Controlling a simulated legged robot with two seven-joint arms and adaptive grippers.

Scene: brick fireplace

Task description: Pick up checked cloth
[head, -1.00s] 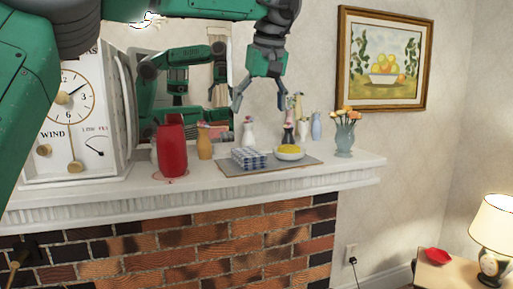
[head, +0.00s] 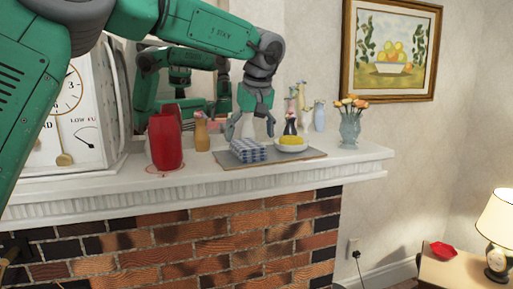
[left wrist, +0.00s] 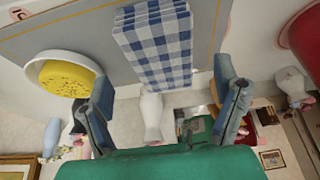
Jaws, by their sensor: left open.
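The blue and white checked cloth (head: 248,150) lies folded on a grey mat (head: 225,161) on the mantel. It also shows large in the left wrist view (left wrist: 157,45), at the top between the fingers. My left gripper (head: 250,130) is open and empty, pointing down just above the cloth. In the left wrist view its two fingers (left wrist: 167,95) stand apart, with the cloth beyond them. I cannot see my right gripper.
A white bowl (head: 291,149) with a yellow sponge-like thing stands right of the cloth. A flower vase (head: 350,128) is further right. A mirror is behind.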

